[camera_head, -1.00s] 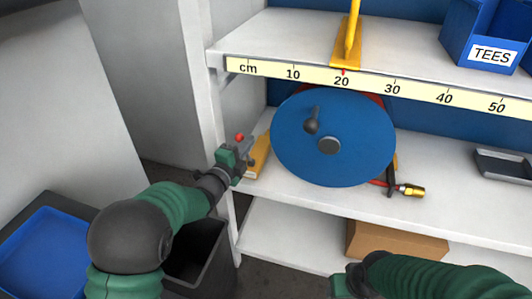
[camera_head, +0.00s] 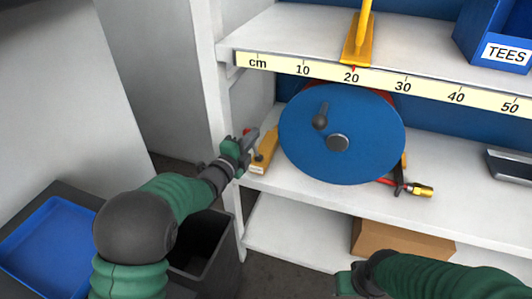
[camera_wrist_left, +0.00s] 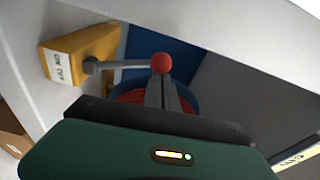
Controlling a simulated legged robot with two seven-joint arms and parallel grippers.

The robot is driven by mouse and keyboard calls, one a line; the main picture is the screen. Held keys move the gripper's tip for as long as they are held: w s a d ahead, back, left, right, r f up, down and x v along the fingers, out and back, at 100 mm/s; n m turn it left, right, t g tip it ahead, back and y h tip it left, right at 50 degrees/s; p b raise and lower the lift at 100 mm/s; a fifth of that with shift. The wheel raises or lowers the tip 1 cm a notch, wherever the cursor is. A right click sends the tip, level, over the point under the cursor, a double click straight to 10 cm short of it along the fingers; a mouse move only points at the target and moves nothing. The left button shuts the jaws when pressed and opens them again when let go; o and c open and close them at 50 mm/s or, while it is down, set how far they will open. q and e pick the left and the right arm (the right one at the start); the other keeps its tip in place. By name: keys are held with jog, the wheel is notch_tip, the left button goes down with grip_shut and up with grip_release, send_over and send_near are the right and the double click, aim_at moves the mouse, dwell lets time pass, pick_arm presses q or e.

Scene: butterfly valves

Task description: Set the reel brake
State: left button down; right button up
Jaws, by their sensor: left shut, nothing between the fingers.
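The reel brake is a yellow block (camera_head: 264,151) with a white label, at the left end of the middle shelf beside the blue reel (camera_head: 360,115). In the left wrist view, a grey lever runs from the block (camera_wrist_left: 85,48) to a red ball knob (camera_wrist_left: 161,62). My left gripper (camera_head: 248,141) is shut and empty at the shelf's left end. Its fingertips (camera_wrist_left: 165,85) appear close to the red knob; I cannot tell whether they touch it. My right gripper (camera_head: 347,281) is low in the head view, its fingers not clear.
A crank knob (camera_head: 320,122) stands on the reel's face. A brass-tipped hose end (camera_head: 419,190) lies right of the reel. The ruled upper shelf edge (camera_head: 380,82) is above, and the white upright (camera_head: 213,100) is close to my left arm. A cardboard box (camera_head: 400,240) sits below.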

pick_arm(q)
jog(key=s+d+r+p, duration=0.1)
jog(key=s+r+p, duration=0.2)
jog(key=s, duration=1.3)
jog(key=shift+r, duration=0.6)
jog(key=shift+d, duration=0.1)
